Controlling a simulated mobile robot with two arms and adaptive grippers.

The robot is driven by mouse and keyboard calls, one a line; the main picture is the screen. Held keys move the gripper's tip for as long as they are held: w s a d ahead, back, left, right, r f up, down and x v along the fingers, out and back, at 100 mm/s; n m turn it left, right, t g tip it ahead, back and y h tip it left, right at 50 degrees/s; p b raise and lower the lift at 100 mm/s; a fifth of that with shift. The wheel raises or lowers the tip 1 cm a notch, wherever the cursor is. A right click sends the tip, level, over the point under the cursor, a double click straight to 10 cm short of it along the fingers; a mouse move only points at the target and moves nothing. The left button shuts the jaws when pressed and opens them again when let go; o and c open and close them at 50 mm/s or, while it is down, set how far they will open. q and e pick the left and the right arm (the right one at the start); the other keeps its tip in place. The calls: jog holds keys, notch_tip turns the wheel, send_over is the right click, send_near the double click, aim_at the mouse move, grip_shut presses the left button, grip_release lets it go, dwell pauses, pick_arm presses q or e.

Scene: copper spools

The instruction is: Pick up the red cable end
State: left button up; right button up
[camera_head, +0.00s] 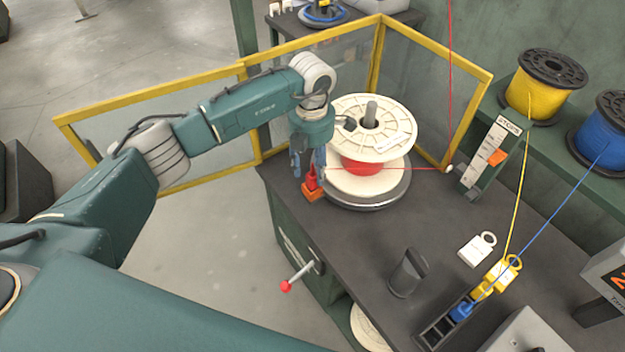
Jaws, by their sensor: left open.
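The red cable end (311,179) is a small red piece at an orange block (314,192) on the near left edge of the dark workbench. A thin red cable runs from the red-wound spool (362,167) with cream flanges, just to the right. My left gripper (307,172) points down over the red cable end, with its fingers open around or beside it. I cannot tell whether the fingers touch it. My right gripper does not show.
A yellow-framed clear guard (247,70) stands behind the spool. Yellow (541,88) and blue (603,133) spools sit on the right shelf, their cables running to a slotted holder (440,328). A dark cup-like part (408,273) stands in front. Bare bench lies between.

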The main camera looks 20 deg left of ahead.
aim_at(311, 175)
pick_arm(q)
jog(key=shift+f+p, duration=0.55)
jog(key=shift+f, duration=1.55)
grip_shut()
